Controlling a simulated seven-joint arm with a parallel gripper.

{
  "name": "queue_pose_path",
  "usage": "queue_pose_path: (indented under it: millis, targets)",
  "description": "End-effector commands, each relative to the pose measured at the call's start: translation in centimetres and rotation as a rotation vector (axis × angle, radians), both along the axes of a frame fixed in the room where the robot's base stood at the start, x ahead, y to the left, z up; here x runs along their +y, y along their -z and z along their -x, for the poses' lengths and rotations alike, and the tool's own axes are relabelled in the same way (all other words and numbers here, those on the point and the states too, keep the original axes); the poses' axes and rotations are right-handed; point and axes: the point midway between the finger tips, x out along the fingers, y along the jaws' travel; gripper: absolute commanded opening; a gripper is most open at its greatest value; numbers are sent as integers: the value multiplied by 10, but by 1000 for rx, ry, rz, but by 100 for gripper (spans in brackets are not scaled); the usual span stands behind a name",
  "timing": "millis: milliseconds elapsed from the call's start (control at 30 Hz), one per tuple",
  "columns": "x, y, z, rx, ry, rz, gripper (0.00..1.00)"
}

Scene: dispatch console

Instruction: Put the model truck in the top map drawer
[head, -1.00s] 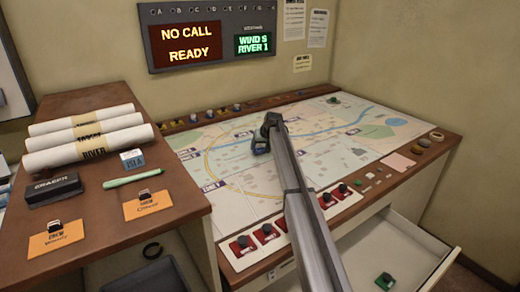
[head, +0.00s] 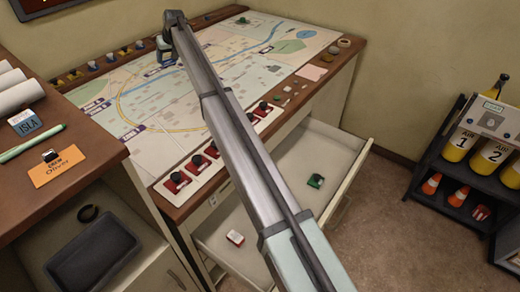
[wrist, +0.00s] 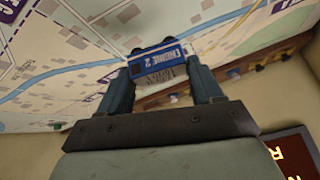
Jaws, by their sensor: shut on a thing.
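The model truck (wrist: 158,62), blue with "ENGINE 2" lettering, is between the two fingers of my gripper (head: 164,48) in the wrist view. My gripper is shut on it, over the far left part of the map. In the head view the truck is small and mostly hidden by my arm. The map drawer (head: 310,153) under the map console (head: 152,193) is pulled open at the lower middle. My arm hides part of the drawer.
Red switches (head: 177,181) line the console's front edge, with small pieces along its right edge. A side desk with a name card (head: 57,170) stands left, above an open compartment with a dark tray (head: 93,257). A dark cart (head: 455,185) with yellow cylinders stands right; the floor between is clear.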

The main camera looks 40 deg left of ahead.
Motion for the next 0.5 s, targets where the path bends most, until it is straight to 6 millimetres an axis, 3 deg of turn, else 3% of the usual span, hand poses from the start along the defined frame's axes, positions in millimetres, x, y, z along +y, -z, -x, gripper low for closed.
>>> queue_pose_path:
  millis: [200, 500]
  targets:
    - [1, -41, 0, -1, -1, -2, 35]
    - [-68, -39, -32, 0, -16, 12, 35]
